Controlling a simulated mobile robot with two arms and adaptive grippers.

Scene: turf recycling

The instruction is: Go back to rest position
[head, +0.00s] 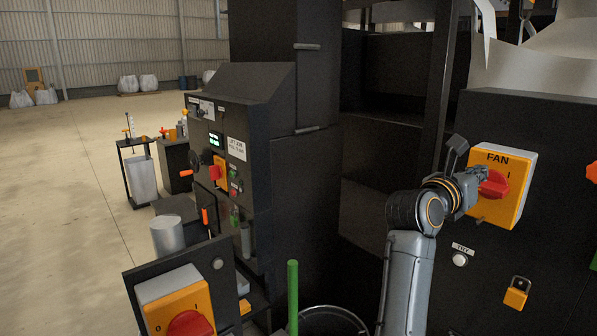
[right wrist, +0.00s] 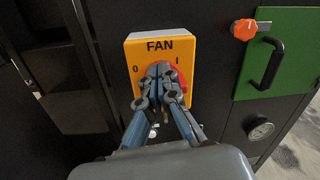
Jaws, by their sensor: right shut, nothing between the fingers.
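My right gripper (head: 474,182) is in front of the yellow FAN switch box (head: 512,210) on the dark panel at the right. In the right wrist view its closed fingers (right wrist: 159,70) overlap the red FAN knob (right wrist: 176,82) between the 0 and I marks. The red knob also shows in the head view (head: 493,184), just right of the fingertips. The fingers are together with nothing between them; whether they touch the knob I cannot tell. My left gripper is in neither view.
Below the switch are a TRY button (head: 460,259) and a padlock (head: 516,293). Another yellow switch box (head: 176,305) stands at lower left, near a green post (head: 292,297). A control cabinet (head: 250,150) stands left of centre. Open floor (head: 70,220) lies far left.

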